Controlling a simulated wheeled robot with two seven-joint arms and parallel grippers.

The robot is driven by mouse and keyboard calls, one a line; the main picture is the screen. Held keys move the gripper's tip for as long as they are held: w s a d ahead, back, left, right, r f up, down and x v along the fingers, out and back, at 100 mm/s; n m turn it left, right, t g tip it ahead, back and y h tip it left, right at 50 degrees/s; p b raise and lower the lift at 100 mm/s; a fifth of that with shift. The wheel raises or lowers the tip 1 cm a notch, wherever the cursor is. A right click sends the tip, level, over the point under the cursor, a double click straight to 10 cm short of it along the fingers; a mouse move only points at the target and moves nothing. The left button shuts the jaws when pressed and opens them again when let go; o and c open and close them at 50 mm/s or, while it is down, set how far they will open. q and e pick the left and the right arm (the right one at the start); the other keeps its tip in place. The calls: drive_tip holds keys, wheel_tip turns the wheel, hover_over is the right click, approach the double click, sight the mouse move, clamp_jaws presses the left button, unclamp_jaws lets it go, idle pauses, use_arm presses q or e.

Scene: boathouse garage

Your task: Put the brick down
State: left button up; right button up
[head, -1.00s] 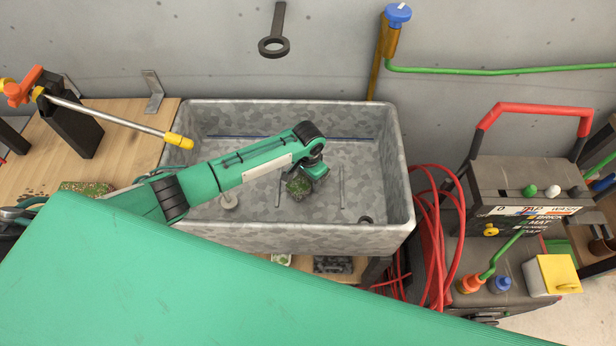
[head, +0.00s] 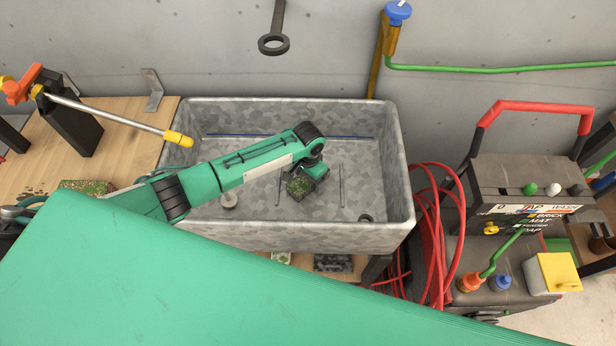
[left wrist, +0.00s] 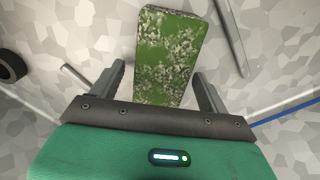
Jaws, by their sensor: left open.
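A moss-covered brick (head: 299,188) lies in the grey speckled basin (head: 300,239), near the middle of its floor. In the left wrist view the brick (left wrist: 168,50) shows its green, mottled face and reaches in between the fingers. My left gripper (head: 308,180) is down inside the basin at the brick. In the left wrist view the left gripper (left wrist: 158,72) is open, with a gap between each finger and the brick. The arm hides part of the basin. My right gripper is not in view.
Another mossy block (head: 88,186) lies on the wooden bench (head: 110,125) at left. Two thin rods stand either side of the brick. A yellow-tipped lever (head: 178,138) reaches over the basin's left rim. Red hose (head: 438,240) and a dark machine (head: 525,190) are at right.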

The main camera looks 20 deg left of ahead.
use_arm(q)
drive_tip(key=shift+f, duration=0.1)
wheel_tip(320, 180, up, 14)
drive_tip(key=shift+b, duration=0.3)
drive_tip(key=shift+c, duration=0.5)
clamp_jaws()
idle(1.4)
